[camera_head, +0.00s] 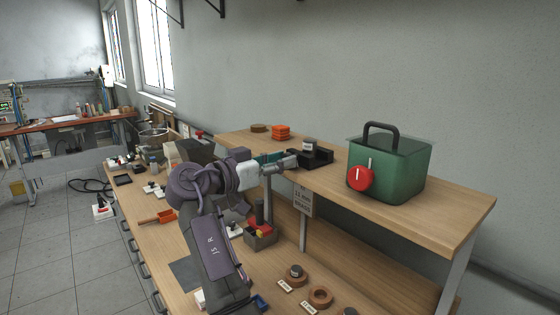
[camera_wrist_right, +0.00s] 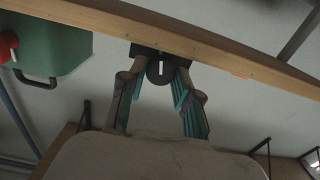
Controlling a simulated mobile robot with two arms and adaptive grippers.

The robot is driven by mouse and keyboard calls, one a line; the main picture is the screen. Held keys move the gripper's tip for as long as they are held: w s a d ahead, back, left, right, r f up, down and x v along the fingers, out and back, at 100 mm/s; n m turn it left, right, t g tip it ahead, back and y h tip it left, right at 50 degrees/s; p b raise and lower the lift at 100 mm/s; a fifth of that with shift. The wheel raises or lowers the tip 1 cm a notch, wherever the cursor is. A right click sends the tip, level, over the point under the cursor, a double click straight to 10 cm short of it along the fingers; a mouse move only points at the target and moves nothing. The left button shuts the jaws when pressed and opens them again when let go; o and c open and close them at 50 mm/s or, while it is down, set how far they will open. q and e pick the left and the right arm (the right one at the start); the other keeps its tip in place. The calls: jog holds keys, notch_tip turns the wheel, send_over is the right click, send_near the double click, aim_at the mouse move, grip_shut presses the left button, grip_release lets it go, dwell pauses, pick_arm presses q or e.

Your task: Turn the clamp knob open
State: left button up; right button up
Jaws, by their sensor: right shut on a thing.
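The black clamp (camera_head: 320,157) sits at the front edge of the raised shelf in the head view, with a small grey piece (camera_head: 309,145) on it. In the right wrist view, which is upside down, the round dark clamp knob (camera_wrist_right: 160,72) carries a white line that looks about vertical. My right gripper (camera_head: 291,160) reaches the clamp's near side and is shut on the knob, one finger on each side. In the head view the gripper hides the knob. My left gripper is not in view.
A green box (camera_head: 410,170) with a black handle and a red knob (camera_head: 360,179) stands right of the clamp on the shelf (camera_head: 440,205).

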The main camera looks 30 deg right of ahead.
grip_shut()
jog(key=shift+n, duration=1.4)
jog(key=o, duration=0.9)
grip_release()
jog(key=shift+d, duration=0.1)
jog(key=shift+s+a, duration=0.15)
jog(key=shift+a, duration=1.1)
jog(key=shift+s+a, duration=0.2)
jog(key=shift+a, duration=1.05)
jog(key=shift+s+a, duration=0.15)
jog(key=shift+a, duration=1.1)
